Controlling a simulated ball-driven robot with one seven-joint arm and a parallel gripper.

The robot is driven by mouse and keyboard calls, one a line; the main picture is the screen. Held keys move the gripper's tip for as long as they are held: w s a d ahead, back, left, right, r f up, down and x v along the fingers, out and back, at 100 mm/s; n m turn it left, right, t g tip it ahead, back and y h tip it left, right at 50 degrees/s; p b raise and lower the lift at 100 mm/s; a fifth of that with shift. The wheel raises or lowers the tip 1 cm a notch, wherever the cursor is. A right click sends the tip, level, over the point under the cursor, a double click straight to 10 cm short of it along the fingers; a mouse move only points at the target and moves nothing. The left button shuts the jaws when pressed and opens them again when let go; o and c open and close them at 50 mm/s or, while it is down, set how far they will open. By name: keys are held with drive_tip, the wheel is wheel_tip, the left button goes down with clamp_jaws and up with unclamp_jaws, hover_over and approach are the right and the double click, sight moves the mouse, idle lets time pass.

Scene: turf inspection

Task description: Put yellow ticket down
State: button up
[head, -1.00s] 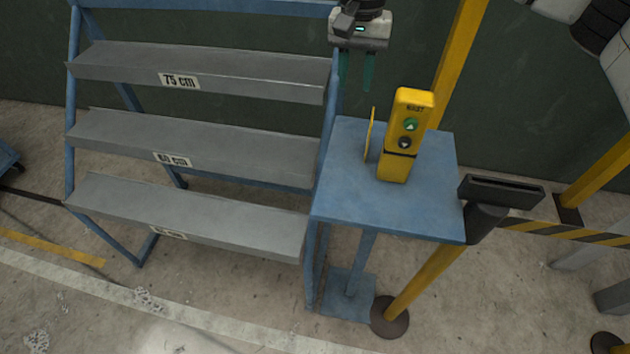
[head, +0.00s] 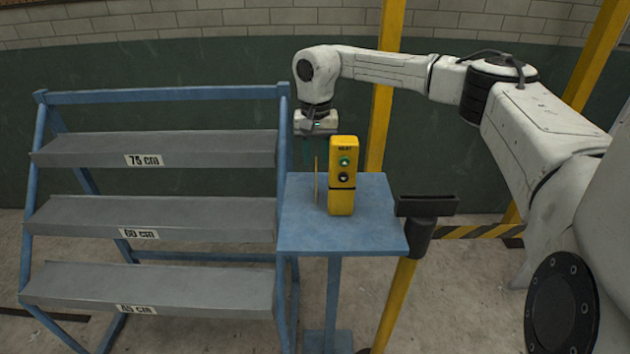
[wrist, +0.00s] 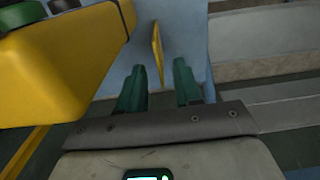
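The yellow ticket (head: 317,182) is a thin upright sheet, seen nearly edge-on, on the blue table (head: 375,236) just left of the yellow box with green and black buttons (head: 342,178). In the wrist view the ticket (wrist: 157,52) appears between and beyond the two green fingers.
Grey steps (head: 150,220) with a blue frame stand left of the table. A black-topped yellow post (head: 425,207) stands at its front right corner. A yellow upright (head: 385,95) and a green wall rise behind. The table's front is clear.

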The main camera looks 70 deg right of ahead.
wheel_tip(320, 180, down, 5)
drive_tip(key=shift+s+a+r+p, duration=0.1)
drive_tip(key=shift+a+p, duration=0.05)
drive_tip(key=shift+p, duration=0.55)
drive_tip(key=shift+c, duration=0.4)
clamp_jaws()
